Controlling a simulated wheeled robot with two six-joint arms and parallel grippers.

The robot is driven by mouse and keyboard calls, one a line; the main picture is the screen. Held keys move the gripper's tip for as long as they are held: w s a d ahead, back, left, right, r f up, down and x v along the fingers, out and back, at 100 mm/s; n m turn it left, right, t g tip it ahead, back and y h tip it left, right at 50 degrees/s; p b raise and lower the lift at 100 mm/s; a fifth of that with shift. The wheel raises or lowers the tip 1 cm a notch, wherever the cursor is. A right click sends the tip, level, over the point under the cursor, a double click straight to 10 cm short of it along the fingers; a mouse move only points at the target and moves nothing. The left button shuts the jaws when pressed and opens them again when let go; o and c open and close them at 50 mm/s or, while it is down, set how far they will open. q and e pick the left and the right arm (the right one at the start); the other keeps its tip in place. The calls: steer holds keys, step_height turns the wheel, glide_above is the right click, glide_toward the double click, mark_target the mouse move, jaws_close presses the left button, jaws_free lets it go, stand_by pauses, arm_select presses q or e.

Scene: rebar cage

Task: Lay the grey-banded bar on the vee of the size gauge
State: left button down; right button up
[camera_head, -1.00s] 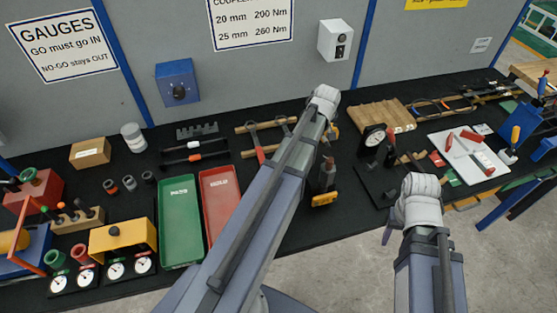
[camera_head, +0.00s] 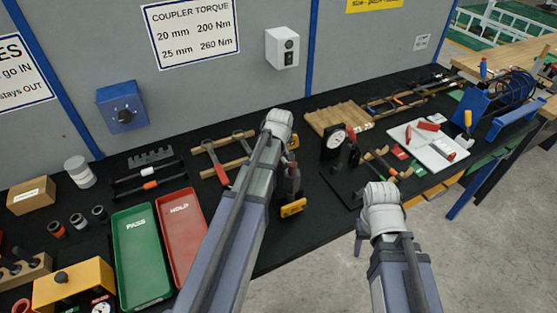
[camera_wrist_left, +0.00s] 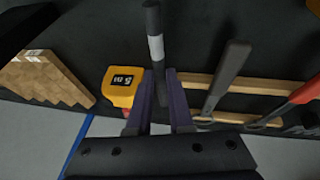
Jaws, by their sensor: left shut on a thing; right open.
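My left gripper is mostly hidden behind its own arm in the head view. In the left wrist view its purple fingers (camera_wrist_left: 159,95) are shut on a dark bar with a pale grey band (camera_wrist_left: 156,48). The bar sticks out beyond the fingers over the black bench top. The size gauge, apparently the black stand with a round white dial (camera_head: 336,137), stands to the right of my left arm in the head view. Its vee cannot be made out. My right gripper (camera_head: 360,245) is open and empty, in front of the bench's front edge.
A yellow tape measure (camera_wrist_left: 120,86) and hammers (camera_wrist_left: 228,75) on wooden rails lie near the left gripper. A stepped wooden rack (camera_head: 337,116) is behind the gauge. Green (camera_head: 143,260) and red (camera_head: 184,235) trays lie left; a white board (camera_head: 430,145) lies right.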

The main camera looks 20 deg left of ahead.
arm_select(q)
steer(key=shift+f+b, duration=1.35)
steer(key=shift+f, duration=0.35)
steer(key=shift+f, duration=0.15)
steer(key=c, duration=1.1)
jaws_free()
